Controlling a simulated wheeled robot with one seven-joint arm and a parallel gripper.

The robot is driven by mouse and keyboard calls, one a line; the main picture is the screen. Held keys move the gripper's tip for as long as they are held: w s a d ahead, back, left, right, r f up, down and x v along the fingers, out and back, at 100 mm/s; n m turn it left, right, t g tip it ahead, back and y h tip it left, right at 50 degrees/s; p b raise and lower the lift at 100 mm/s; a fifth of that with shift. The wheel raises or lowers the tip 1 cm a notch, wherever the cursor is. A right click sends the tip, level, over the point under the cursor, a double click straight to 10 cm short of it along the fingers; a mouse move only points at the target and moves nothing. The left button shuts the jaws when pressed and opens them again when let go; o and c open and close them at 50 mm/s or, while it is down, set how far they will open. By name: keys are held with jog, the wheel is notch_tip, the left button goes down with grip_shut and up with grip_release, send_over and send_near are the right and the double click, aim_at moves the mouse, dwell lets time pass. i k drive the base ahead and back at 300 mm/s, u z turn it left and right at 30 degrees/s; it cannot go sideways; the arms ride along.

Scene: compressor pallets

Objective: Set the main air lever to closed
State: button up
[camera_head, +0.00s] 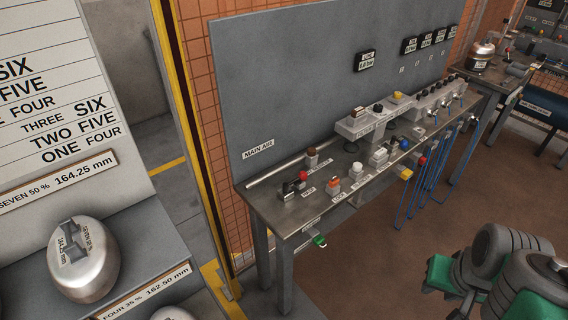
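A grey workbench (268,205) runs from the middle to the upper right, with a grey back panel (300,90). A "MAIN AIR" label (258,149) is on the panel's lower left. Below and right of it, at the bench's left end, is a small lever with a red handle (303,176) beside a black part (288,189). I cannot tell for sure that this is the main air lever, nor whether it stands at open or closed. My gripper is not in view.
Several small labelled fittings, including an orange-topped one (333,185), stand along the bench. A green part (320,241) sticks out under its front edge. Blue hoses (413,190) hang further right. A metal canister (83,262) sits on the left shelf. Brown floor lies open before the bench.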

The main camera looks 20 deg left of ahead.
aim_at(303, 175)
jog(key=u, duration=0.7)
jog(key=i, duration=0.85)
jog(key=u, duration=0.65)
